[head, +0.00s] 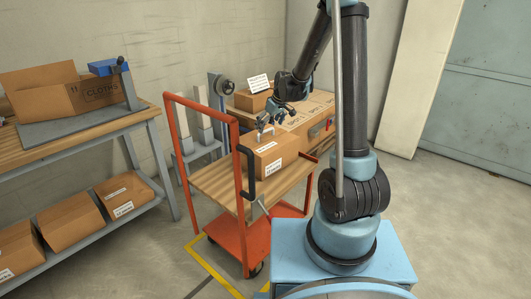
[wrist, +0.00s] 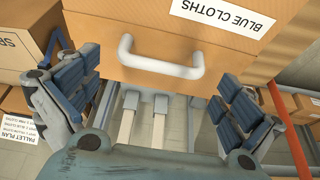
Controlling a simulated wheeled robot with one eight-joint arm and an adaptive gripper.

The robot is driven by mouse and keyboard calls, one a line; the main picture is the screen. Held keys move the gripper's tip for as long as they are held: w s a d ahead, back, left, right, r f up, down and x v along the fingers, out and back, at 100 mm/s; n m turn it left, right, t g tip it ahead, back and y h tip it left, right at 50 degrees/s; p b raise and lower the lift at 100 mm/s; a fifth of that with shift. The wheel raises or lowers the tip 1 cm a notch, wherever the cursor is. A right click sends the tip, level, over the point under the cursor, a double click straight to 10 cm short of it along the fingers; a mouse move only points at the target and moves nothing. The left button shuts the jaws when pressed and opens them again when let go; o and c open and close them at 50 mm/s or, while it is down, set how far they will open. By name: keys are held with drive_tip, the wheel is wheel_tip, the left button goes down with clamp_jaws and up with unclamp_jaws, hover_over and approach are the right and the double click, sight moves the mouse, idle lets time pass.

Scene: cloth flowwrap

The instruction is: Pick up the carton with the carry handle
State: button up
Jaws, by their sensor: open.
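The carton with the carry handle (head: 276,155) is brown and stands on the wooden deck of an orange trolley. In the wrist view the carton (wrist: 190,27) fills the top, with a white label reading BLUE CLOTHS. Its pale, U-shaped handle (wrist: 160,66) shows in full there. My gripper (head: 273,109) is just above the carton in the head view. In the wrist view my gripper (wrist: 155,95) is open, with one blue-padded finger on each side of the handle. The fingers look clear of the handle, and nothing is held.
The orange trolley (head: 241,190) has an upright frame at its left. A large printed carton (head: 318,118) stands behind, with a smaller box (head: 252,102) and a white sheet. A bench (head: 60,145) at left bears an open carton (head: 62,92). More cartons (head: 72,221) sit below.

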sight(267, 131)
drive_tip(key=shift+x, duration=2.15)
drive_tip(key=shift+s+d, duration=0.1)
drive_tip(key=c, duration=1.8)
drive_tip(key=shift+o, duration=0.2)
